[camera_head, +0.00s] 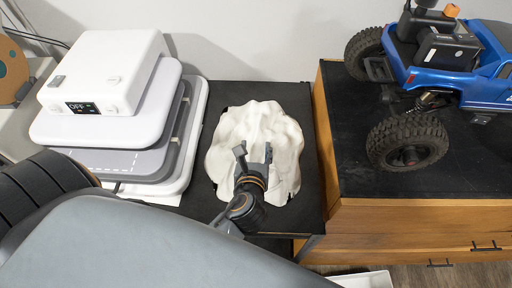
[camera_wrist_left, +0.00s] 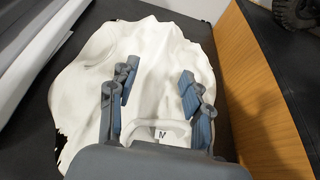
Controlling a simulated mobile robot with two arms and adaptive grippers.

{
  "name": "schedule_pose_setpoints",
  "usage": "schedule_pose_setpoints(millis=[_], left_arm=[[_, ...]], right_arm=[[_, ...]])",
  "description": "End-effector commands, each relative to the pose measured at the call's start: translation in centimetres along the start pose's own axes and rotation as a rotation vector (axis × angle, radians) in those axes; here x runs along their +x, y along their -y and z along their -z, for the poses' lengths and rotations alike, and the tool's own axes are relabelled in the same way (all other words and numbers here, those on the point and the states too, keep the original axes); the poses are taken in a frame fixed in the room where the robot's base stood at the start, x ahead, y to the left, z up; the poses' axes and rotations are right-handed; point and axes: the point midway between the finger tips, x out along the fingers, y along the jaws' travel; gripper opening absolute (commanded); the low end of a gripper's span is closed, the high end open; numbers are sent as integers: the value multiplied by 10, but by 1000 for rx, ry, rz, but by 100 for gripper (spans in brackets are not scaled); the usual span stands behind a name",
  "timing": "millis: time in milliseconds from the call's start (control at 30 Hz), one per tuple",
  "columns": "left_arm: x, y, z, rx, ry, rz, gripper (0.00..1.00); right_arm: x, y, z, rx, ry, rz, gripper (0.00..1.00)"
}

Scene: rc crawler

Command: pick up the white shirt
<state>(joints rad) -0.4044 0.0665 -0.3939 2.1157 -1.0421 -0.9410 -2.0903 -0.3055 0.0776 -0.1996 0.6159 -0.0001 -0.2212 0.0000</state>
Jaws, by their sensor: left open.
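The white shirt (camera_head: 277,122) lies in a crumpled heap on a black surface (camera_head: 226,94), in the middle of the head view. It fills much of the left wrist view (camera_wrist_left: 90,70), where a small label with a letter shows near its collar. My left gripper (camera_head: 254,155) is over the shirt, with its fingers apart. In the left wrist view the two fingers of my left gripper (camera_wrist_left: 158,85) are spread with white cloth beneath and between them. I cannot tell whether the fingertips touch the cloth. My right gripper is not in view.
A white heat-press-like machine (camera_head: 100,75) stands left of the shirt. To the right, a wooden cabinet (camera_head: 400,225) with a black top rises beside the black surface and carries a blue toy crawler (camera_head: 440,80). A white container (camera_head: 365,280) shows at the bottom edge.

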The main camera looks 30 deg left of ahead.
Motion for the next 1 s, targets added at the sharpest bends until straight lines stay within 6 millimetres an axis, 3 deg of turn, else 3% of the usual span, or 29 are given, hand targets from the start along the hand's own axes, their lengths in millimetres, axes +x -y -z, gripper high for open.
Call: schedule_pose_setpoints(millis=[67, 167, 300, 467, 700, 1000], left_arm=[[15, 0, 3, -1, 3, -1, 49], [24, 0, 2, -2, 1, -1, 49], [31, -1, 2, -2, 1, -1, 49], [49, -2, 7, -4, 4, -1, 49], [75, -4, 6, -3, 1, -1, 49], [78, -4, 3, -1, -2, 0, 49]], right_arm=[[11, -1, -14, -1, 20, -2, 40], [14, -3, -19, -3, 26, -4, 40], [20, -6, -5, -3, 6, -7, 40], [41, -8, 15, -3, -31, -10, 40], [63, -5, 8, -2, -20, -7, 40], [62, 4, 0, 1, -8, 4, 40]])
